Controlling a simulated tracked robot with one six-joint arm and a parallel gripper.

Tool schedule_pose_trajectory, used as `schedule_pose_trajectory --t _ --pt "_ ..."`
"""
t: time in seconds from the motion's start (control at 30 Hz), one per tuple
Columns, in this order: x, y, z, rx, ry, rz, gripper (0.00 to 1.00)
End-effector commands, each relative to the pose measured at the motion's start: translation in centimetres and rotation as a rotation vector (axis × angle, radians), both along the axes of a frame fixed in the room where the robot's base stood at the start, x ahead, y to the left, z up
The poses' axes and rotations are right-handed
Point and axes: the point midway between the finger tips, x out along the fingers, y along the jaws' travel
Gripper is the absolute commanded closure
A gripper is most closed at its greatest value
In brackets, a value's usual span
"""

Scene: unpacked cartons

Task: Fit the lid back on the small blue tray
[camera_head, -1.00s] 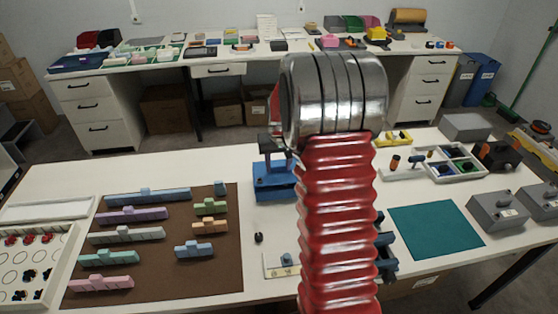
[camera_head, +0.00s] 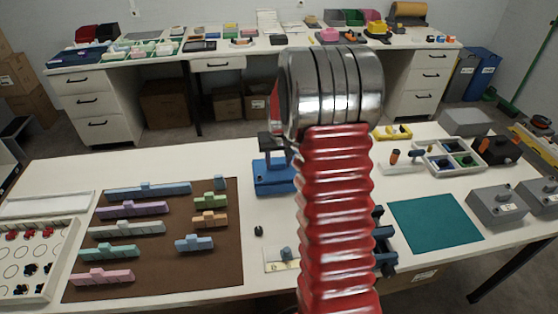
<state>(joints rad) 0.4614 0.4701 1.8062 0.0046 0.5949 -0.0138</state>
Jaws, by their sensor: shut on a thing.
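My arm, with its red ribbed sleeve and metal rings, fills the middle of the view. A blue object (camera_head: 272,177) with a dark upper part stands on the near table, just left of my arm. Dark blue parts (camera_head: 385,250) show at the right edge of my arm, mostly hidden. A flat dark blue item (camera_head: 82,59) lies at the left end of the back table.
A brown mat (camera_head: 170,270) with several coloured blocks lies on the near table (camera_head: 60,172) at left, beside a white tray of pieces. At right are a bare teal mat (camera_head: 435,222), a compartment tray (camera_head: 425,146) and grey boxes (camera_head: 497,206). The back table is crowded.

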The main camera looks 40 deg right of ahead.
Motion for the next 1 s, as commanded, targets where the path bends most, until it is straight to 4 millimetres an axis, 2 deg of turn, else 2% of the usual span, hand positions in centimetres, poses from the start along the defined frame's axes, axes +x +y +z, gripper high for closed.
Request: schedule_pose_trajectory --t 0.3,0.33,0.6,1.0 --pt "-0.01 0.04 -0.66 0.000 0.000 0.000 0.82" --pt "0.01 0.03 -0.61 0.000 0.000 0.000 0.55" --pt "0.02 0.04 -0.60 0.000 0.000 0.001 0.36" --pt "-0.07 0.10 -0.10 -0.001 -0.001 0.001 0.35"
